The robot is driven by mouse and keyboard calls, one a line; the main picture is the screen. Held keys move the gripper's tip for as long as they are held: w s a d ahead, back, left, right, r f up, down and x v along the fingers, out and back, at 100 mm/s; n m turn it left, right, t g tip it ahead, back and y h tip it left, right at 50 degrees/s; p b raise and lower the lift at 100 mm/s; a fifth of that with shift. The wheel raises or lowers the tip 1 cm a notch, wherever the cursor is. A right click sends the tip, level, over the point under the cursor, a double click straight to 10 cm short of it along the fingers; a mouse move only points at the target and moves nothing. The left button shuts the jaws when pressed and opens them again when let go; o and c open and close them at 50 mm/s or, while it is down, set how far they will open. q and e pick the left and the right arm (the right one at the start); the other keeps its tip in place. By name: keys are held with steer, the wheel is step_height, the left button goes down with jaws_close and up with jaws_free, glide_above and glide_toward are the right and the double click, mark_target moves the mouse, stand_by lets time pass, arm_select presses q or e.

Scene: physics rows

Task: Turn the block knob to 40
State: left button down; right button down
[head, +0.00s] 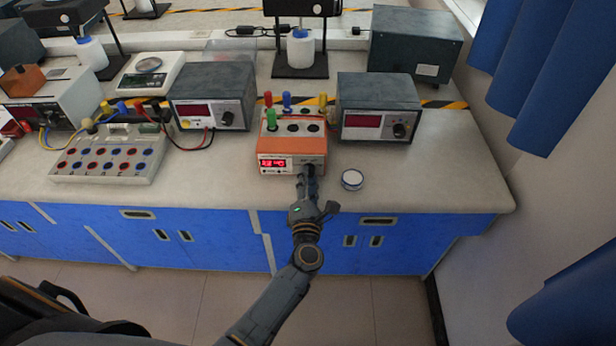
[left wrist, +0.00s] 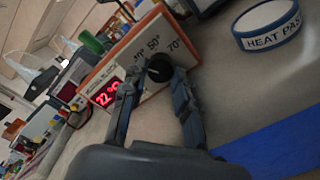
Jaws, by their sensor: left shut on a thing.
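The orange block heater (head: 270,147) stands near the bench's front edge in the head view, with colored tubes in its top. Its front has a lit red display, which reads about 22 in the left wrist view. The black knob (left wrist: 160,68) is on the front panel beside the display, with dial marks such as 50° and 70° above it. My left gripper (head: 310,170) is shut on the knob, one finger on each side in the left wrist view (left wrist: 160,80). The fingers hide part of the dial, and the knob's pointer cannot be made out. My right gripper is not in view.
A round white and blue heat paste tin (head: 352,181) lies just right of my gripper; it also shows in the left wrist view (left wrist: 270,28). Grey power supplies (head: 212,84) (head: 378,92) flank the block. A socket board (head: 108,160) is at left. The bench front right is clear.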

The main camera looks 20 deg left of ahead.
arm_select(q)
steer(key=shift+m, duration=0.4)
steer(key=c, duration=1)
jaws_free()
steer(key=shift+f, duration=0.1)
steer(key=shift+s, duration=0.1)
